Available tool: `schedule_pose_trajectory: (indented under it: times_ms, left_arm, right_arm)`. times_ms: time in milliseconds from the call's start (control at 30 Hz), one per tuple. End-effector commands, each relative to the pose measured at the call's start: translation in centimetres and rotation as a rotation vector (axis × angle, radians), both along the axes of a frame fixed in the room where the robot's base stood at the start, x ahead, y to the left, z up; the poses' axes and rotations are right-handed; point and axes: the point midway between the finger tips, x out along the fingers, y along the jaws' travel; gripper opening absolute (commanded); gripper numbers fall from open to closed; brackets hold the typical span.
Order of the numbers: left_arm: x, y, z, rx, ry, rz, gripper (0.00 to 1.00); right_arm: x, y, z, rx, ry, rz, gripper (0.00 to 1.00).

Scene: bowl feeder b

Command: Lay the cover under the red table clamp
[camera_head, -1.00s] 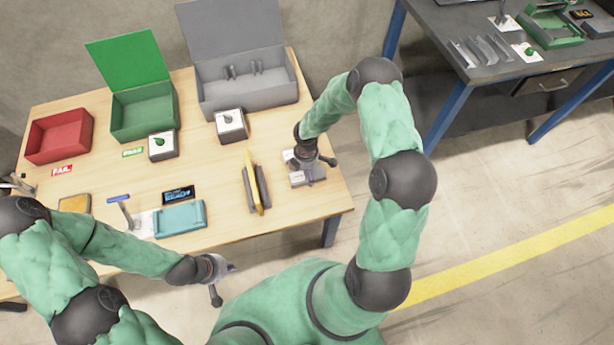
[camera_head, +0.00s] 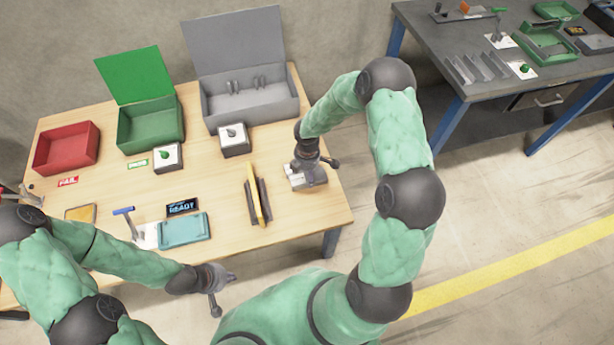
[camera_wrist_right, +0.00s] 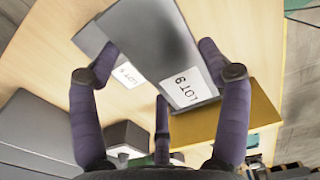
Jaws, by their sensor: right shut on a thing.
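A dark grey block (camera_wrist_right: 165,45) labelled LOT 9 lies between the fingers of my right gripper (camera_wrist_right: 158,70) in the wrist view. A second grey piece with a LOT 9 label (camera_wrist_right: 128,75) lies close beside or under it. In the head view my right gripper (camera_head: 308,172) is low at the table's right end, at these pale-labelled pieces (camera_head: 296,183). I cannot tell which piece is the cover. A small part with red (camera_head: 28,195) at the table's left edge may be the red clamp; my left arm partly hides that area. My left gripper (camera_head: 218,288) is open and empty, off the front edge.
A yellow plate (camera_head: 252,190) stands between grey plates left of my right gripper. A teal tray (camera_head: 184,230), a blue-topped lever (camera_head: 124,211) and a READY display (camera_head: 182,207) are left of centre. Red (camera_head: 66,150), green (camera_head: 150,125) and grey (camera_head: 250,105) boxes line the back.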

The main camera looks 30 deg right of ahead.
Motion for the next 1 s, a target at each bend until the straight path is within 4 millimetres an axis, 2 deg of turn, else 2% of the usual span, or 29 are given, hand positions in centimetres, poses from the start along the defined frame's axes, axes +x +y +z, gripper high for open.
schedule_pose_trajectory:
  times_ms: [33,100,367,533,667,1000]
  left_arm:
    - [0.0,0.0,0.4,0.0,0.0,0.0,0.0]
    - [0.0,0.0,0.6,0.0,0.0,0.0,0.0]
    - [0.0,0.0,0.6,0.0,0.0,0.0,0.0]
    - [0.0,0.0,0.6,0.0,0.0,0.0,0.0]
    - [0.0,0.0,0.6,0.0,0.0,0.0,0.0]
    - [0.0,0.0,0.6,0.0,0.0,0.0,0.0]
  right_arm:
    - [0.1,0.0,0.9,0.0,-0.002,0.0,0.3]
    - [0.0,0.0,1.4,0.0,-0.001,0.0,0.3]
    - [0.0,0.0,1.9,0.0,0.0,-0.002,0.3]
    - [0.2,0.6,2.7,-0.002,-0.003,-0.076,0.3]
    - [0.4,1.7,4.2,-0.004,-0.005,-0.223,0.3]
    - [0.2,5.6,9.0,-0.005,-0.008,-0.741,0.3]
